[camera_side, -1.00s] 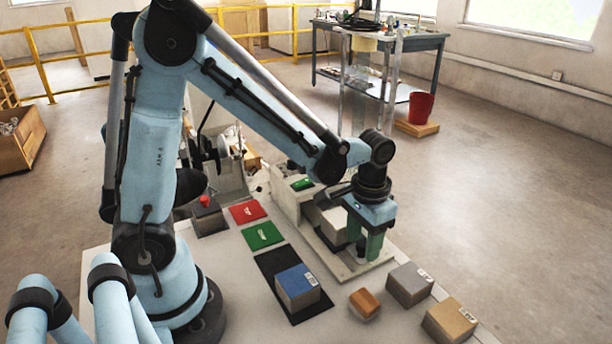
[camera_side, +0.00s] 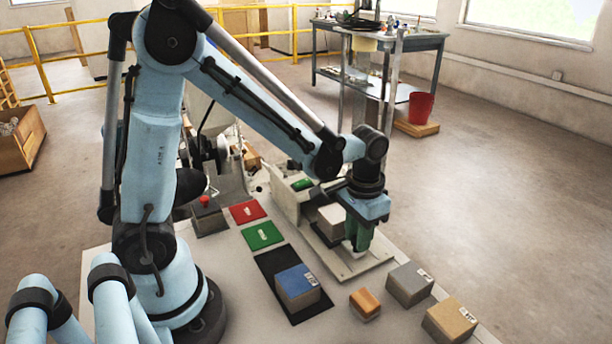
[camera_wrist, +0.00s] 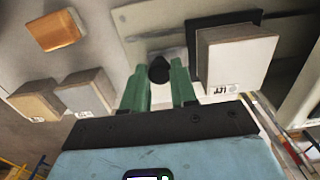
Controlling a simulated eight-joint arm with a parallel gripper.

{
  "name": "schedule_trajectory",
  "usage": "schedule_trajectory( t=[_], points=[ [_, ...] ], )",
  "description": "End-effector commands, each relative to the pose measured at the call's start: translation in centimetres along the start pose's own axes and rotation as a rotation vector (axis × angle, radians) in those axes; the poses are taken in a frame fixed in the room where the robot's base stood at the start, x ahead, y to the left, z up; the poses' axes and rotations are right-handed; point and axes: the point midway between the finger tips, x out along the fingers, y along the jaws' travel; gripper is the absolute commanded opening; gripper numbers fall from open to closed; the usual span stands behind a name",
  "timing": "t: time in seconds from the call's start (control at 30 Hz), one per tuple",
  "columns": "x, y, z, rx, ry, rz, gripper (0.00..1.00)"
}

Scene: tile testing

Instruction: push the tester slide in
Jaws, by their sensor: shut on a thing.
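The tester (camera_side: 292,200) is a pale unit with a long base plate at the right of the table. Its slide (camera_wrist: 203,20) carries a whitish tile (camera_wrist: 238,58), which also shows in the side view (camera_side: 330,222) beside my gripper. My gripper (camera_wrist: 160,88) has green fingers pointing down at the front end of the slide. The fingers are on either side of a dark knob (camera_wrist: 159,70) and shut on it. In the side view the fingertips and knob are partly hidden by the hand.
A blue-topped tile (camera_side: 296,287) stands on a black mat (camera_side: 270,262). Red (camera_side: 247,212) and green (camera_side: 262,235) pads lie behind it. An orange block (camera_side: 365,303), a grey tile (camera_side: 410,284) and a tan tile (camera_side: 450,319) stand at the front right.

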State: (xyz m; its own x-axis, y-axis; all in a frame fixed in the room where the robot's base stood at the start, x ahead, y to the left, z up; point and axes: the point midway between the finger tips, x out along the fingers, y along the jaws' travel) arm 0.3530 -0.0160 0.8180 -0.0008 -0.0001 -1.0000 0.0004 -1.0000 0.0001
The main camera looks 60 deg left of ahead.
Motion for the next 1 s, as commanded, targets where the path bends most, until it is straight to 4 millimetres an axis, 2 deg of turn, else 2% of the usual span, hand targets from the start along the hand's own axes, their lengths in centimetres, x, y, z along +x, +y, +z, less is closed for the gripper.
schedule_trajectory(
  t=[0.7,1.0],
  points=[
    [0.0,-3.3,-0.1,-0.002,0.001,-0.001,0.05],
    [-0.1,-4.2,0.0,0.000,0.002,0.000,0.05]
  ],
)
